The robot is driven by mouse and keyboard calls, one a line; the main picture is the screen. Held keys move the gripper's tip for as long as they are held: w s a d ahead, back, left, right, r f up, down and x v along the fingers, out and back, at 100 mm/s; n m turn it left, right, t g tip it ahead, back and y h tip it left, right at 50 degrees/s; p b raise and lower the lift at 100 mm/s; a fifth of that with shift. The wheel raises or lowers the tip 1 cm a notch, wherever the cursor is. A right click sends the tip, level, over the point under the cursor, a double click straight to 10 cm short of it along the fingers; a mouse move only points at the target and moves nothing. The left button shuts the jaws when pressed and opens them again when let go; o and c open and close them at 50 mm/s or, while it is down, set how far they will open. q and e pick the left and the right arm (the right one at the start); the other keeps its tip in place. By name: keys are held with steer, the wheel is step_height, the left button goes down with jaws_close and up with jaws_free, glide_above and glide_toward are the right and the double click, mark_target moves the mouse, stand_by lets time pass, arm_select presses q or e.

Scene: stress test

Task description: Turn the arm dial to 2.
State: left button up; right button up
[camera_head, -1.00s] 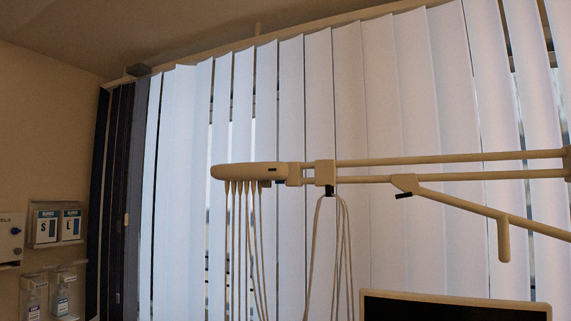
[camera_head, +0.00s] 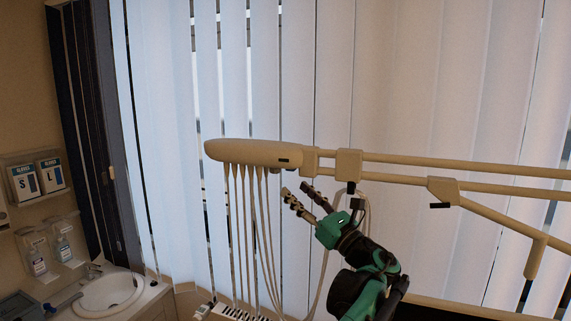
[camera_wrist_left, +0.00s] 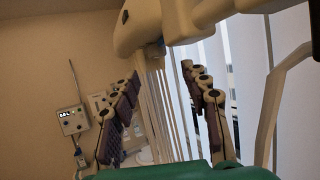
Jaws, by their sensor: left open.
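The cream equipment arm (camera_head: 390,161) crosses the head view and ends at the left in a rounded head (camera_head: 254,153) with hoses hanging below. A small dark part (camera_head: 351,187) sits under its block, and another dark piece (camera_head: 440,206) is under the lower joint. I cannot tell which part is the dial, and no numbers are readable. My left gripper (camera_head: 297,190), with a green body, is open and empty just below the arm, right of the hoses. In the left wrist view its fingers (camera_wrist_left: 163,75) stand apart below the cream arm (camera_wrist_left: 180,22). My right gripper is not in view.
Thin hoses (camera_head: 240,225) hang close to the left gripper. Window blinds (camera_head: 400,90) fill the background. A sink (camera_head: 108,292), glove boxes (camera_head: 37,179) and dispensers (camera_head: 50,252) are at the left. A wall box with a display (camera_wrist_left: 73,120) shows in the wrist view.

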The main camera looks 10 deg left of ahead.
mark_target(276, 173)
arm_select(q)
steer(key=p+x, duration=0.2)
steer(key=x, duration=0.5)
steer(key=shift+a+f, duration=0.1)
steer(key=shift+a, duration=0.05)
steer(key=shift+s, duration=0.15)
jaws_close()
